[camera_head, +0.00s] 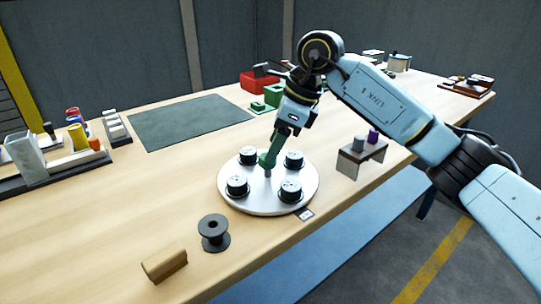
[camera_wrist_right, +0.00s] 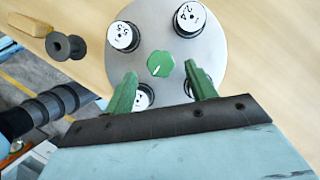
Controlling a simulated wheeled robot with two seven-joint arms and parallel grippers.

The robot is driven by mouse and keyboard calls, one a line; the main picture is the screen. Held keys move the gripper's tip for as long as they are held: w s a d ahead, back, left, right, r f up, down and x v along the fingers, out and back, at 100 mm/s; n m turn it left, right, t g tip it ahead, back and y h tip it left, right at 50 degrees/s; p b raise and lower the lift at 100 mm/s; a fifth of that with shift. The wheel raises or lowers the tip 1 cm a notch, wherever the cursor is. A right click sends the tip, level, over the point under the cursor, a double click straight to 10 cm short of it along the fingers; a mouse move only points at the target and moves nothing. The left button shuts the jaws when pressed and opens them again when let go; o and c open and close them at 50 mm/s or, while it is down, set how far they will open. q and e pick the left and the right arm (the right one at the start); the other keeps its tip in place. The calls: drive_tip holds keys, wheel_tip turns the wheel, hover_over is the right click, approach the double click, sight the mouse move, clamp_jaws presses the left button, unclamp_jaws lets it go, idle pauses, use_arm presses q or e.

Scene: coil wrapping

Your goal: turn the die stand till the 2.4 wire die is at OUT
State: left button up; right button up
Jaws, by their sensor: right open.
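The die stand (camera_head: 232,203) is a round white turntable with several black dies with white tops; it also fills the top of the right wrist view (camera_wrist_right: 222,50). In that view the 2.4 die (camera_wrist_right: 188,17) is at upper right, on the side away from my arm. Its label is too small to read in the head view. The stand's green knob (camera_wrist_right: 161,64) lies between the fingertips of my open right gripper (camera_head: 267,162), with visible gaps on both sides. A small plate (camera_head: 306,214) lies at the stand's front right; its lettering is unreadable. My left gripper is out of view.
A dark spool (camera_head: 213,232) and a brown block (camera_head: 163,262) lie front left of the stand. A small raised rack (camera_head: 360,157) stands to its right. Green and red bins (camera_head: 259,81) are behind. A dark mat (camera_head: 185,122) lies at back left.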

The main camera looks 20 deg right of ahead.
sight(268, 168)
drive_tip(key=shift+x, duration=1.55)
drive_tip(key=shift+r, duration=0.1)
drive_tip(key=shift+c, duration=0.3)
drive_tip(key=shift+w, duration=0.1)
clamp_jaws()
